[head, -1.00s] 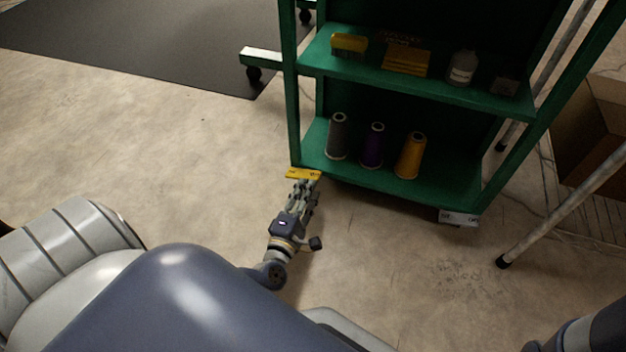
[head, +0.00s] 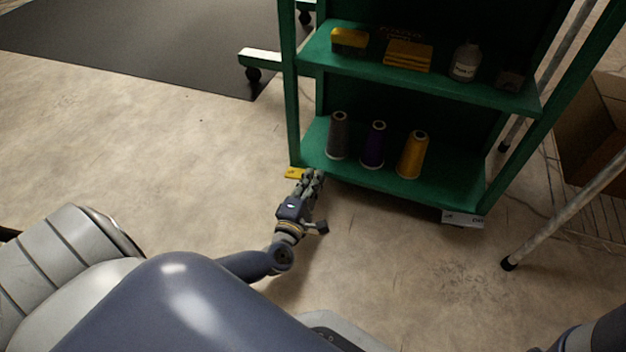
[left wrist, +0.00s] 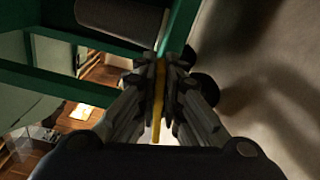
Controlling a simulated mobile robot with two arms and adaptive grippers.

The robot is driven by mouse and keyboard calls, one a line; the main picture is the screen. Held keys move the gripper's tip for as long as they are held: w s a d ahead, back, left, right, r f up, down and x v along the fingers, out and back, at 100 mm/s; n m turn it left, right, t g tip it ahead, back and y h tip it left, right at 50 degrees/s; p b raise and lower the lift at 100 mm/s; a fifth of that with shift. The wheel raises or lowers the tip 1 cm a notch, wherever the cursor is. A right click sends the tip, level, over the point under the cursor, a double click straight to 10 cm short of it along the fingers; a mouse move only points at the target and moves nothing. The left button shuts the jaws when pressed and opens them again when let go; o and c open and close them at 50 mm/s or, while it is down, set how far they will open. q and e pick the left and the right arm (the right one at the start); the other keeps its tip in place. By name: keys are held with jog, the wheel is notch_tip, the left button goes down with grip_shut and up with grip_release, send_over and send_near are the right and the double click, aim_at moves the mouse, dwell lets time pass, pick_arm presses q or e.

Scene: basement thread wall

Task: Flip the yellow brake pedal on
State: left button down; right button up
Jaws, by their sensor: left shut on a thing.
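The yellow brake pedal (head: 294,173) sits low at the left front corner of the green cart, just above the floor. My left gripper (head: 314,175) is at the pedal's right end and covers part of it. In the left wrist view the fingers of my left gripper (left wrist: 160,75) are closed around a thin yellow strip, the pedal (left wrist: 158,105) seen edge-on. Whether the pedal is tilted up or down is hard to tell. My right gripper is out of view.
The green cart's lower shelf (head: 440,190) holds grey, purple and orange thread cones (head: 413,154). Its upper shelf has yellow boxes (head: 408,54) and a bottle (head: 465,62). A pale pedal-like plate (head: 463,218) is at the right front corner. A metal leg (head: 560,220) stands right; floor at left is clear.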

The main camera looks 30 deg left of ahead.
pick_arm(q)
jog(key=m+p, duration=0.2)
jog(key=p, duration=0.1)
jog(key=shift+d+f+m+p, duration=0.15)
jog(key=shift+f+m+p, duration=0.05)
jog(key=shift+m+p, duration=0.1)
jog(key=shift+f+m+p, duration=0.4)
jog(key=shift+m+p, duration=0.1)
jog(key=shift+m, duration=0.4)
jog(key=shift+f+m, duration=0.3)
jog(key=shift+m, duration=0.2)
jog(key=c, duration=1.7)
grip_release()
jog(key=shift+d, duration=0.1)
jog(key=v, duration=0.7)
jog(key=shift+s, duration=0.25)
